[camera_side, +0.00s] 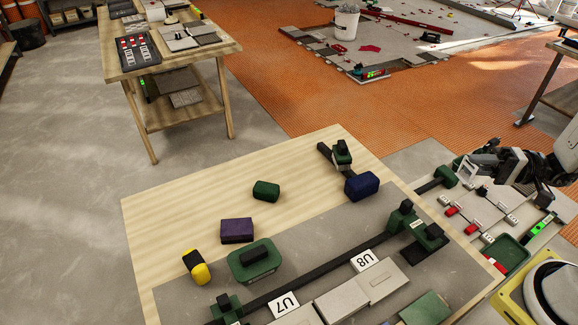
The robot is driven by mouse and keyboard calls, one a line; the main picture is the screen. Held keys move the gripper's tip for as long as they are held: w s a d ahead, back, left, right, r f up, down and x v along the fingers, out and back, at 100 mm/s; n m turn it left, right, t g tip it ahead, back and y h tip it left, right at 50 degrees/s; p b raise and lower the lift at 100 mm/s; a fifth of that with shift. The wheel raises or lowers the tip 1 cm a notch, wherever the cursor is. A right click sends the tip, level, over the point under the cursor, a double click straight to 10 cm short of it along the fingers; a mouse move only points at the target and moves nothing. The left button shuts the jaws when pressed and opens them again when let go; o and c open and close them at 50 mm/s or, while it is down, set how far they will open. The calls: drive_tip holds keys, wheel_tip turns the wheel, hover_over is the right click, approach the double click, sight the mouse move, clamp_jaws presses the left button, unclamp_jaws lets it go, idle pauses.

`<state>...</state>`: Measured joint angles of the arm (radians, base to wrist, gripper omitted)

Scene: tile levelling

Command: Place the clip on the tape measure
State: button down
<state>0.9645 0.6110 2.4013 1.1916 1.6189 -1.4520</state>
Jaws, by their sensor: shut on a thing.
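My gripper (478,166) is at the right, above the far right part of the work area. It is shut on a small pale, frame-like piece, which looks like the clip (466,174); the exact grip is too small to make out. The tape measure appears to be the yellow and black rounded block (198,267) on the wooden table at the lower left. Its top is bare. My gripper and the clip are far to the right of it and apart from it.
On the table (160,205) are a green block (266,191), a purple block (237,230), a navy block (362,186) and a larger green block (254,261). A dark rail (320,274) with green holders crosses the grey slab. Red and white pieces (451,210) lie below my gripper.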

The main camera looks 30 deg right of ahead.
drive_tip(key=shift+w+a+r, duration=0.25)
drive_tip(key=shift+w+r, duration=0.1)
drive_tip(key=shift+r, duration=0.15)
drive_tip(key=shift+w+a+r, duration=0.2)
drive_tip(key=shift+w+r, duration=0.1)
drive_tip(key=shift+r, duration=0.15)
drive_tip(key=w+a+n+g+y, duration=0.1)
drive_tip(key=w+a+n+g, duration=0.15)
drive_tip(key=w+a, duration=0.5)
drive_tip(key=w+a+n+g+y, duration=0.2)
drive_tip(key=w+a+g, duration=0.15)
drive_tip(key=a, duration=0.75)
drive_tip(key=s+a+n+g, duration=0.3)
drive_tip(key=a+g, duration=0.1)
drive_tip(key=a, duration=2)
drive_tip(key=shift+g, duration=0.4)
drive_tip(key=shift+a+f, duration=0.15)
drive_tip(key=shift+f, duration=1.05)
drive_tip(key=shift+a+f, duration=0.15)
drive_tip(key=shift+f, duration=1.05)
drive_tip(key=shift+w, duration=0.1)
